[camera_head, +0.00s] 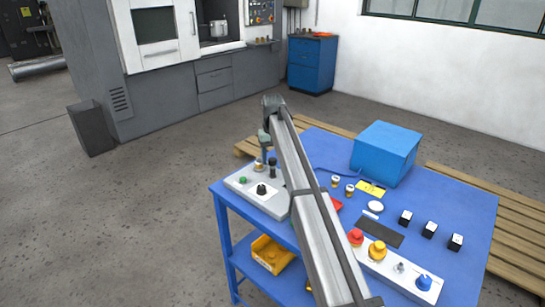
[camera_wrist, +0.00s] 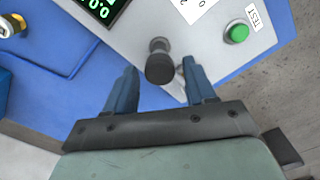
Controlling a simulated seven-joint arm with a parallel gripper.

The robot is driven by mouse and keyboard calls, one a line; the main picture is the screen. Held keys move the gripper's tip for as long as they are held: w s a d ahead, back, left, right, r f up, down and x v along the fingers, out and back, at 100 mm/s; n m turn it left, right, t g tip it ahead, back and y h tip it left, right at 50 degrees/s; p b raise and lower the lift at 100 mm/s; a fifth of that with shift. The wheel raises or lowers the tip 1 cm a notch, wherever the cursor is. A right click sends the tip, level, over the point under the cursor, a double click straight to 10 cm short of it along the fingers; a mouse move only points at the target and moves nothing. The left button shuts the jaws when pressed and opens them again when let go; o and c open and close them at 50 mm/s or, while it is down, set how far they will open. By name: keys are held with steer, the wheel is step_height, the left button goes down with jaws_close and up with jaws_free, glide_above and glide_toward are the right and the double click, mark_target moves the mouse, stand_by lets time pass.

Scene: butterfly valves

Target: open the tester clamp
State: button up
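The tester (camera_head: 258,194) is a pale grey box at the left end of the blue table. In the wrist view, its panel (camera_wrist: 214,42) carries a green button (camera_wrist: 238,33) beside a TEST label and a dark display with green digits (camera_wrist: 101,8). A dark round-ended handle (camera_wrist: 160,68), perhaps the clamp's, stands up from the panel. My gripper (camera_wrist: 159,66) is open, with its two blue-grey fingers on either side of this handle and visible gaps. In the head view, my gripper (camera_head: 263,150) is above the tester's far side, its fingers hard to make out.
A blue box (camera_head: 386,152) stands at the table's back. Brass-coloured valves (camera_head: 349,190), a yellow label (camera_head: 371,188) and several small black-and-white blocks (camera_head: 429,230) lie right of my arm. A control panel (camera_head: 400,273) is at front right. A yellow bin (camera_head: 271,254) sits on the lower shelf.

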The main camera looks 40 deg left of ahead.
jaws_close()
stand_by(0.3)
steer(key=shift+m, duration=0.3)
steer(key=m, duration=0.3)
steer(key=shift+m, duration=0.3)
steer(key=m, duration=1.3)
steer(key=shift+d+m, duration=0.1)
steer(key=shift+m, duration=0.2)
stand_by(0.4)
